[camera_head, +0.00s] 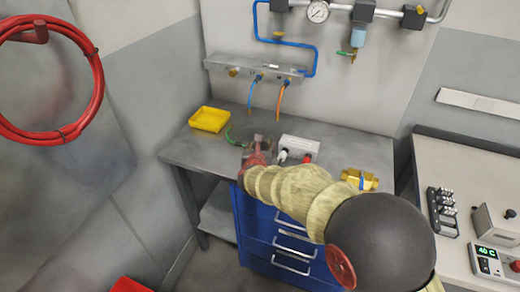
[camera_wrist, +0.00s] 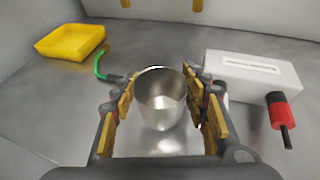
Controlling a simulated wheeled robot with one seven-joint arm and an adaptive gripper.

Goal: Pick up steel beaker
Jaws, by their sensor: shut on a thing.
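The steel beaker (camera_wrist: 160,98) stands between my gripper's fingers in the wrist view, its open rim facing up toward the camera. My gripper (camera_wrist: 160,108) is shut on the beaker, with yellow-padded fingers on its left and right sides. In the head view my gripper (camera_head: 258,142) is over the grey workbench (camera_head: 215,152). The beaker is hard to make out there, largely hidden by the gripper. I cannot tell whether its base touches the bench.
A yellow tray (camera_head: 209,119) lies at the back left, with a green hook-shaped item (camera_wrist: 103,68) beside it. A white box (camera_wrist: 250,75) with a red-black connector (camera_wrist: 280,118) stands close on the right. A brass fitting (camera_head: 360,180) lies farther right.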

